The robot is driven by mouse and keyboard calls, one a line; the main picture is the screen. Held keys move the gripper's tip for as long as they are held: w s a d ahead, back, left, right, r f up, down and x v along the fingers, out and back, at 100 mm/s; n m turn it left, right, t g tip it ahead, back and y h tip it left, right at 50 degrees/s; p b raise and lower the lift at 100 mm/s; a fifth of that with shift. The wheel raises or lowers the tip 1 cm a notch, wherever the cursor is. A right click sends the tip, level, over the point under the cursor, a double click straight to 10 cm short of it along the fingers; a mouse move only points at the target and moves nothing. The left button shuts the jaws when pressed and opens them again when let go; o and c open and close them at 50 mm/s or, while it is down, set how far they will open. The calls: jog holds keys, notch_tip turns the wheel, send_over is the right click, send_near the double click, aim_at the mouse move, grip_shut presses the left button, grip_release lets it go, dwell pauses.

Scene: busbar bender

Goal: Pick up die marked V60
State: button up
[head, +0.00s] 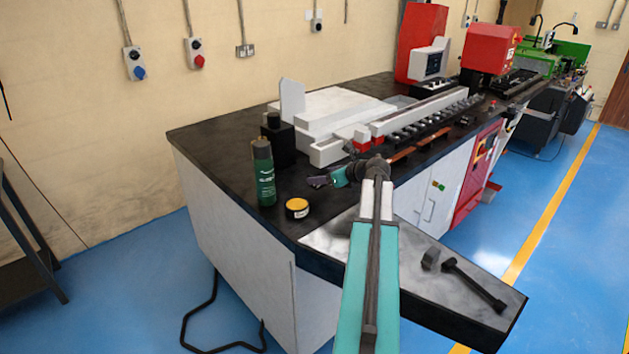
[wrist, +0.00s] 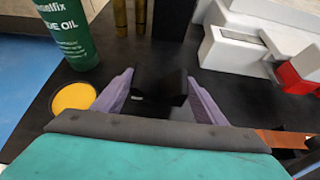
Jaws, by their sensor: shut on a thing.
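My gripper (head: 322,182) is over the black bench top, between the green oil bottle and the red and white machine parts. In the wrist view its two purple fingers (wrist: 160,95) are shut on a dark block-shaped die (wrist: 160,86). A small pale mark shows on the die's face, but I cannot read it as V60. The die's lower part blends into the dark bench, so I cannot tell whether it touches the top. In the head view the die is too small and dark to make out.
The green bottle (head: 263,172) and a yellow-lidded tin (head: 297,208) stand left of my gripper. A black block (head: 279,142) stands behind the bottle. Copper bars (head: 402,155) lie to the right. A hammer (head: 474,285) lies on the front metal plate (head: 405,262).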

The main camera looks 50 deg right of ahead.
jog(key=s+d+b, duration=0.1)
jog(key=s, duration=0.3)
jog(key=s+d+r+b, duration=0.1)
jog(key=s, duration=0.3)
jog(key=s+d+b, duration=0.1)
jog(key=s+d, duration=0.1)
jog(key=s, duration=0.2)
jog(key=shift+d+r, duration=0.1)
jog(key=shift+r, duration=0.1)
